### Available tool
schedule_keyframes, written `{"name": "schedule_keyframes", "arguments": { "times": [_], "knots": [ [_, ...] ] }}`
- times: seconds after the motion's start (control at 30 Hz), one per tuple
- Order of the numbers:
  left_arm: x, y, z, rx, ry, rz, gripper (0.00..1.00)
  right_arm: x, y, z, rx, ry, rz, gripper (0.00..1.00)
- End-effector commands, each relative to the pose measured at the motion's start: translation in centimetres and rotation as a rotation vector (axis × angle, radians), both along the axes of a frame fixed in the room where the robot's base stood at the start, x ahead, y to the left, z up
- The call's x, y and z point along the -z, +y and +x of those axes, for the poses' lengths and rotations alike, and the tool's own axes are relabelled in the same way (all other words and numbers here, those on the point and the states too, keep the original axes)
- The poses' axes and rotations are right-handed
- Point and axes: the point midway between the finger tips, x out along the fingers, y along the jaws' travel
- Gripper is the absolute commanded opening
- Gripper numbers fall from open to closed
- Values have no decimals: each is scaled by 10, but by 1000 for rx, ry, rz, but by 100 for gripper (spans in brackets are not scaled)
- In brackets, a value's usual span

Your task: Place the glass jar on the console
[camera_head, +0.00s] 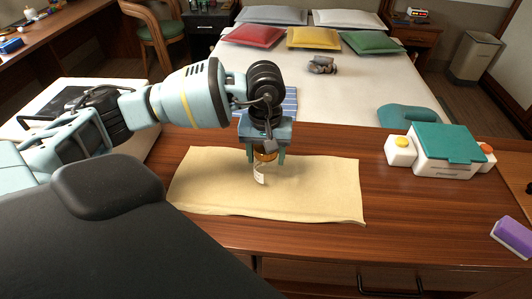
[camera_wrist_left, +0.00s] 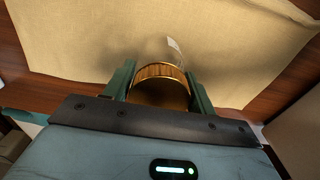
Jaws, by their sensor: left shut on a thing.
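The glass jar (camera_head: 259,174) is small and clear, with a gold lid and a white label. It is upright over the beige cloth on the wooden console (camera_head: 350,243). My left gripper (camera_head: 265,156) points down and is shut on the jar at its lid. In the left wrist view the gold lid (camera_wrist_left: 160,85) sits between the two green fingers of the gripper (camera_wrist_left: 160,92). Whether the jar's base touches the cloth or hangs just above it, I cannot tell. My right gripper is not in view.
The beige cloth (camera_head: 315,190) lies under the jar, with bare wood around it. A white box with a teal lid (camera_head: 448,144) stands to the right. A purple-and-white block (camera_head: 513,238) lies at the right edge. A bed (camera_head: 350,80) is behind the console.

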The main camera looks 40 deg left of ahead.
Motion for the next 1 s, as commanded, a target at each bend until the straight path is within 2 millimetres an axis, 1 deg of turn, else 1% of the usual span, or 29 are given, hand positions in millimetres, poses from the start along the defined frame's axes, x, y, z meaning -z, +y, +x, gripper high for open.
{"name": "schedule_keyframes", "arguments": {
  "times": [0.03, 0.1, 0.17, 0.2, 0.33, 0.37, 0.6, 0.7, 0.8, 0.87, 0.97, 1.0],
  "knots": [
    [8, 0, -3, 1, 14, 3, 23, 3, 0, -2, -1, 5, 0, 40],
    [10, 0, -3, 1, 15, 4, 13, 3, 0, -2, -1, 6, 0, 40],
    [10, 0, -3, 1, 17, 4, 13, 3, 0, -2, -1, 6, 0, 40],
    [11, 0, -4, 1, 18, 4, 58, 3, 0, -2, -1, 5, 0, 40],
    [10, 0, -3, 1, 17, 4, 75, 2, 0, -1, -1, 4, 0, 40],
    [9, 0, -3, 1, 15, 4, 78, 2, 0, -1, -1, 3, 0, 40],
    [7, 0, -2, 1, 11, 3, 78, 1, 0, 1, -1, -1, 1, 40],
    [3, 0, -2, 1, 10, 2, 78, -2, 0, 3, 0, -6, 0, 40],
    [-10, 0, -2, 1, 6, 1, 78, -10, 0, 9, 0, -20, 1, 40],
    [-17, 0, -1, 1, 4, 1, 78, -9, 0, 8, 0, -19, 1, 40],
    [-35, 0, -1, 2, 5, 1, 78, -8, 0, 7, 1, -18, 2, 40],
    [-44, 0, -1, 3, 4, 1, 78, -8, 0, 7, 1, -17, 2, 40]
  ]
}}
